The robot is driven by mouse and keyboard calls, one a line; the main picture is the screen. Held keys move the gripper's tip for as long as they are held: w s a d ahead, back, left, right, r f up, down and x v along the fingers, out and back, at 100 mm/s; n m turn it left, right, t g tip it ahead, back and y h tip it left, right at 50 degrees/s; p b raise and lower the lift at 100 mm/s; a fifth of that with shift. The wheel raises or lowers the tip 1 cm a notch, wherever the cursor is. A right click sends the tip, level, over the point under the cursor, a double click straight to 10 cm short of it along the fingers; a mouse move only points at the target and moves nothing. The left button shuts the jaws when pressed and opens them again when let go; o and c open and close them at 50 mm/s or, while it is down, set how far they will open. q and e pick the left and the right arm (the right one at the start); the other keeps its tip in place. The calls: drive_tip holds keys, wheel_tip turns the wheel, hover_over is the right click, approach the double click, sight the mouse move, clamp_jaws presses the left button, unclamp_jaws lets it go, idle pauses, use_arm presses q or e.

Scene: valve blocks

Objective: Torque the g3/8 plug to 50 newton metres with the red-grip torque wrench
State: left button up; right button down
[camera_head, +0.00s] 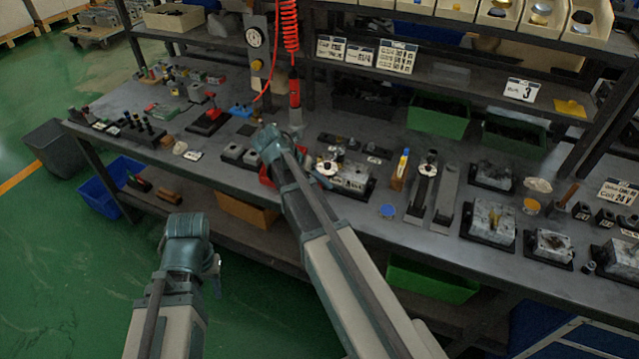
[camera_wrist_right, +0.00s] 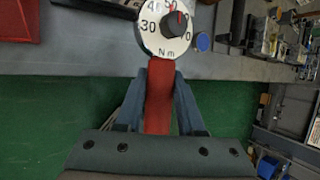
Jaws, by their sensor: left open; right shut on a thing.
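My right gripper (camera_wrist_right: 160,78) is shut on the red grip (camera_wrist_right: 159,105) of the torque wrench. The wrench's white dial (camera_wrist_right: 168,35) is marked in Nm and has a black knob with a red mark; I cannot read the exact setting. In the head view the dial (camera_head: 327,167) shows beside a grey metal valve block (camera_head: 355,177), and my right gripper (camera_head: 317,177) is partly hidden by its own arm. I cannot tell whether the wrench touches the block or which plug is the g3/8. My left gripper (camera_head: 216,274) is open and empty, low in front of the bench.
The grey bench (camera_head: 400,225) holds several other valve blocks (camera_head: 488,220) at the right and small parts at the left. A blue disc (camera_head: 388,211) lies near the front edge. A red tool hangs on a coiled hose (camera_head: 290,30). Open floor (camera_head: 60,270) lies to the left.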

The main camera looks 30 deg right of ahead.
drive_tip(key=shift+f+b, duration=1.3)
drive_tip(key=shift+b, duration=0.05)
idle(0.5)
drive_tip(key=shift+w+a+m+g, duration=0.5)
drive_tip(key=shift+w+a+m, duration=0.25)
drive_tip(key=shift+w+m, duration=0.3)
drive_tip(key=shift+w, duration=0.1)
drive_tip(key=shift+w+a+m+g+y, duration=0.2)
drive_tip(key=shift+w+a+m+g, duration=0.1)
drive_tip(key=shift+w+m, duration=0.2)
drive_tip(key=shift+w+a+m+g+y, duration=0.2)
drive_tip(key=shift+w+a+m, duration=0.15)
drive_tip(key=shift+w, duration=0.2)
drive_tip(key=shift+w+a+m+g, duration=0.25)
drive_tip(key=shift+w+m, duration=0.2)
drive_tip(key=shift+w, duration=0.2)
drive_tip(key=shift+w+a+m+g, duration=0.1)
drive_tip(key=shift+w+m+g, duration=0.15)
drive_tip(key=shift+w+m, duration=0.3)
